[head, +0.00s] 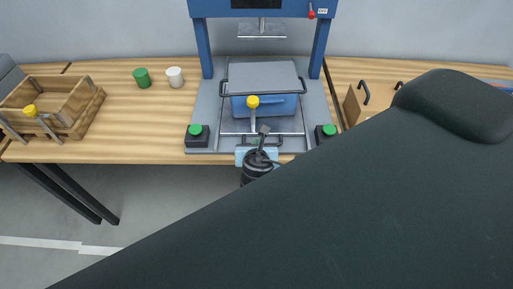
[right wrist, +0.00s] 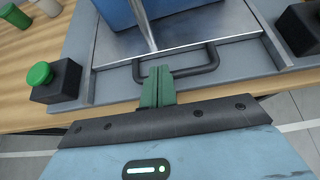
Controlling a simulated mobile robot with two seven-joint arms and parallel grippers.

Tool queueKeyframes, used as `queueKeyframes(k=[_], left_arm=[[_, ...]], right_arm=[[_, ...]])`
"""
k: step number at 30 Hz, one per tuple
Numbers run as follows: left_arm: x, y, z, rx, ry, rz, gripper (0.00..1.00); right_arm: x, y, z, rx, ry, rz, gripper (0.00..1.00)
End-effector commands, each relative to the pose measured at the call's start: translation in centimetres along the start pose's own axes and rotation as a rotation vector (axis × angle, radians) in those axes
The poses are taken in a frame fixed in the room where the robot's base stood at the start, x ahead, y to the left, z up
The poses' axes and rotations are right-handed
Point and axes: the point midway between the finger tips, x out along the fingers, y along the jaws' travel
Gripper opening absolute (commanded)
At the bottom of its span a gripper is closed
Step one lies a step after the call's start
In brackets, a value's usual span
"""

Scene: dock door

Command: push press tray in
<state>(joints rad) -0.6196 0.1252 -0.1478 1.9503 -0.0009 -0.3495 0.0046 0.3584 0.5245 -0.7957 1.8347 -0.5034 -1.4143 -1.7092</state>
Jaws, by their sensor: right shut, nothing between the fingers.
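The press tray is a metal plate (right wrist: 190,35) with a dark bar handle (right wrist: 180,68) at its front edge. In the head view the tray (head: 284,124) lies between the posts of the blue press (head: 205,45). A blue block (head: 284,108) with a grey top sits on it. My right gripper (right wrist: 160,72) is shut and empty. Its green fingertips are at the handle, seemingly touching it. In the head view the right gripper (head: 257,150) is at the tray's front edge, partly hidden by my wrist. My left gripper is not in view.
Green buttons on black boxes (head: 196,137) (head: 326,134) flank the tray. A wooden crate (head: 85,105), a green cup (head: 142,77) and a white cup (head: 175,76) stand on the left. My dark arm covers the lower right. A wooden box (head: 354,103) is on the right.

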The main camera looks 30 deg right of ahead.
Motion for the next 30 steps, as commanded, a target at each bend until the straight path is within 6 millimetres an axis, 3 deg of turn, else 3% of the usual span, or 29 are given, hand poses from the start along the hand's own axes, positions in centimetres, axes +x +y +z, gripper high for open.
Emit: queueKeyframes(k=[3, 9, 30], left_arm=[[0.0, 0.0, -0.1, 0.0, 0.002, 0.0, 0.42], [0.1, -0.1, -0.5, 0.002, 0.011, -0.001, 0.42], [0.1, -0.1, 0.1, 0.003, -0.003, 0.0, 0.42]], right_arm=[[1.9, 0.0, 0.0, 0.001, 0.001, -0.001, 0.0], [3.7, 0.1, 0.0, 0.001, 0.0, 0.0, 0.0], [5.3, 0.4, 0.4, 0.001, 0.002, 0.001, 0.0]])
